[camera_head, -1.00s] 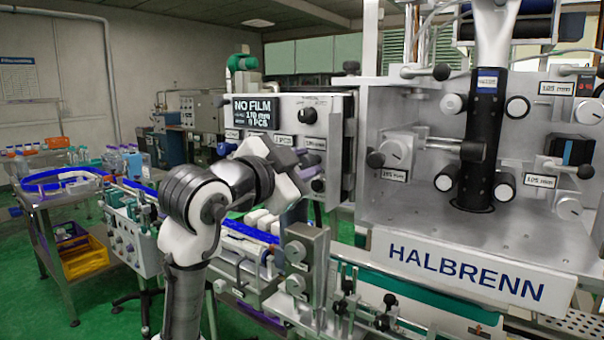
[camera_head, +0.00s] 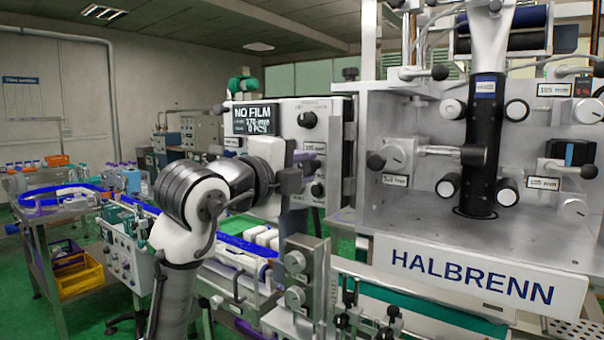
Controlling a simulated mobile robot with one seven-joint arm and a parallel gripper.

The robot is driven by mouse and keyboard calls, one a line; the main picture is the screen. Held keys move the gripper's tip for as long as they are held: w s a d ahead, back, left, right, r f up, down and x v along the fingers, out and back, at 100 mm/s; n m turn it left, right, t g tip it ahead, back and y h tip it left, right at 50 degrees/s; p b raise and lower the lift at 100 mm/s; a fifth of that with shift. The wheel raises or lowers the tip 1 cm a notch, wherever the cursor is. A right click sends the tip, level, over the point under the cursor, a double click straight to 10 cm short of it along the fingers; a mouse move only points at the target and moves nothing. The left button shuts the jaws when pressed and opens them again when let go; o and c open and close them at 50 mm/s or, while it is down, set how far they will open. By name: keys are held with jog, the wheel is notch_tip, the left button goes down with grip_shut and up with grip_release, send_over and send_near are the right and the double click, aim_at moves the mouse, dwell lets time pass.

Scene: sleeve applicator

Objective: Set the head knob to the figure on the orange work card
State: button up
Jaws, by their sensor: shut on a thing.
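My gripper (camera_head: 298,172) is at the front of the white control panel (camera_head: 268,192), seen from behind and partly hidden by my wrist. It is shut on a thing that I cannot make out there. A black knob (camera_head: 307,119) sits at the panel's upper right, and another dark knob (camera_head: 317,190) lower down, just right of my gripper. A small label (camera_head: 314,148) lies between them. The panel's display (camera_head: 255,119) reads NO FILM, with smaller lines below. I cannot make out an orange work card or its figure.
The HALBRENN machine (camera_head: 472,272) fills the right side, with a black column (camera_head: 484,140), a grey knob (camera_head: 397,156) and several mm labels. An orange crate (camera_head: 82,276) is under the left table.

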jog(key=shift+f+m, duration=0.1)
jog(key=shift+m, duration=1.2)
jog(key=o, duration=1)
jog(key=b+v, duration=0.3)
jog(key=v, duration=1.1)
